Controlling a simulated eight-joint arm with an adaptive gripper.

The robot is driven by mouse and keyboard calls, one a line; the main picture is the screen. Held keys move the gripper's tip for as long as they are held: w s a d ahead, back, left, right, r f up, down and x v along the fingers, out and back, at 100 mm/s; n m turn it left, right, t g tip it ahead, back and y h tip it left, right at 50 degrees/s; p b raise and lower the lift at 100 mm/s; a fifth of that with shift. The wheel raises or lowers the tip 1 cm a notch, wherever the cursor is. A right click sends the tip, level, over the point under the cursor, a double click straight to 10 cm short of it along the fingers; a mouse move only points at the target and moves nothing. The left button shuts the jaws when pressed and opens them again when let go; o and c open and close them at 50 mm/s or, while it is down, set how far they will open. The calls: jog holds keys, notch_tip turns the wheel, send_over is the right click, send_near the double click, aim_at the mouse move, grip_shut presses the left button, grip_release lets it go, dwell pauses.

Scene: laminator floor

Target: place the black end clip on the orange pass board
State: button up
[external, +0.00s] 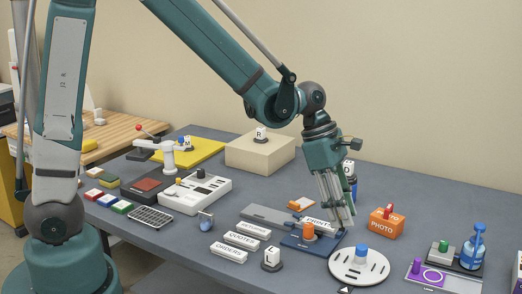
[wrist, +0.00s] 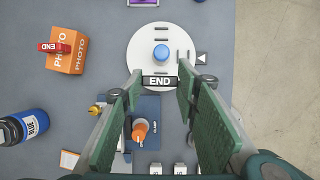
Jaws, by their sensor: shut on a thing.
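My gripper (wrist: 160,80) is shut on the black end clip (wrist: 159,82), which shows white END lettering between the fingertips in the wrist view. In the external view my gripper (external: 342,224) points down beside the round white plate, and the clip is hard to make out. A small flat orange-edged piece (external: 301,203) lies on the table left of my gripper; it also shows at the lower left of the wrist view (wrist: 69,160). A dark blue board (external: 297,243) with an orange knob (external: 308,231) is just left of my gripper. I cannot tell which is the pass board.
The round white plate (external: 342,272) with a blue knob (external: 361,254) stands close by. An orange PHOTO box (external: 386,224) bears a red END clip (wrist: 53,47). A blue bottle (wrist: 24,127) stands nearby.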

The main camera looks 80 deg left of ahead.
jog(key=w+a+r+p, duration=0.1)
jog(key=w+a+p, duration=0.15)
jog(key=a, duration=1.45)
jog(key=p, duration=0.2)
send_over(301, 202)
jog(key=shift+s+d+r, duration=0.15)
jog(key=shift+s+d, duration=0.1)
jog(key=shift+s, duration=0.1)
notch_tip(301, 202, down, 6)
jog(key=shift+f+b, duration=0.3)
jog(key=shift+f, duration=1.7)
jog(key=shift+f+b, duration=0.6)
jog(key=shift+f, duration=0.05)
